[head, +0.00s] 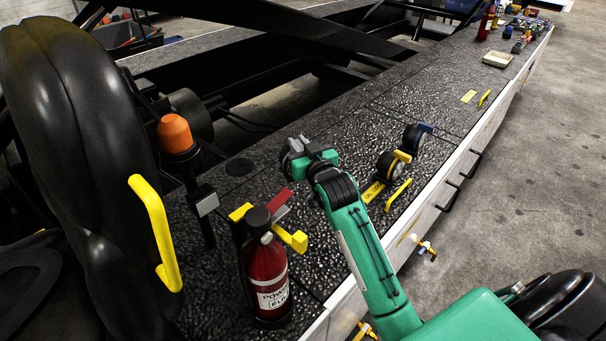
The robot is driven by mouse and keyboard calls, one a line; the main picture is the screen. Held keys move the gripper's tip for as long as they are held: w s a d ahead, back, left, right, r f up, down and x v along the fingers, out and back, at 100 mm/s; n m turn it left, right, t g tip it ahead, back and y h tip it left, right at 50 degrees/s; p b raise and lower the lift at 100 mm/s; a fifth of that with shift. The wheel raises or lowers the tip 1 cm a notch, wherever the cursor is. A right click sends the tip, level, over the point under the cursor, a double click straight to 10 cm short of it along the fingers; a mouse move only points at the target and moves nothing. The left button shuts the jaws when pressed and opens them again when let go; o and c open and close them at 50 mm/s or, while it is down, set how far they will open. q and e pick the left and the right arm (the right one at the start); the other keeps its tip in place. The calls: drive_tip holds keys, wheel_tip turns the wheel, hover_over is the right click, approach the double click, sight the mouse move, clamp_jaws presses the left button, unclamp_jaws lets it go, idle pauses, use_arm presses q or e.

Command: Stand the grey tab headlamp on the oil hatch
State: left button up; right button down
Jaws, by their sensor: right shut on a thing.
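My right gripper (301,158) reaches over the black textured deck and is shut on a dark round thing with a grey part, which looks like the grey tab headlamp (288,153). The gripper hides much of it. A hatch area with a yellow label (373,192) and a yellow handle (398,195) lies to the right of my right arm. The label's words are too small to read surely. A headlamp with a yellow tab (388,165) stands beside that label, and a headlamp with a blue tab (412,138) stands just behind it. My left gripper is not in view.
A red fire extinguisher (268,285) stands at the near left of the deck, beside a large black tyre-like form (80,150) and an orange beacon (175,134). Farther along are another yellow label (468,97), a pale tray (496,59) and several small items.

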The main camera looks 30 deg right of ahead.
wheel_tip(320, 180, down, 6)
drive_tip(key=shift+r, duration=0.2)
drive_tip(key=shift+f, duration=0.55)
wheel_tip(320, 180, down, 4)
drive_tip(key=shift+r, duration=0.25)
drive_tip(key=shift+f, duration=0.4)
drive_tip(key=c, duration=1.4)
unclamp_jaws()
drive_tip(key=shift+o, duration=0.2)
drive_tip(key=shift+r, duration=0.2)
drive_tip(key=shift+s+f, duration=0.15)
drive_tip(key=shift+s, duration=0.2)
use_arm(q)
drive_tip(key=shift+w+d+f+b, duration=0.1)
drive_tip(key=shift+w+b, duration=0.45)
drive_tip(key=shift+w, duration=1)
use_arm(e)
drive_tip(key=s, duration=1.1)
drive_tip(key=shift+a, duration=0.35)
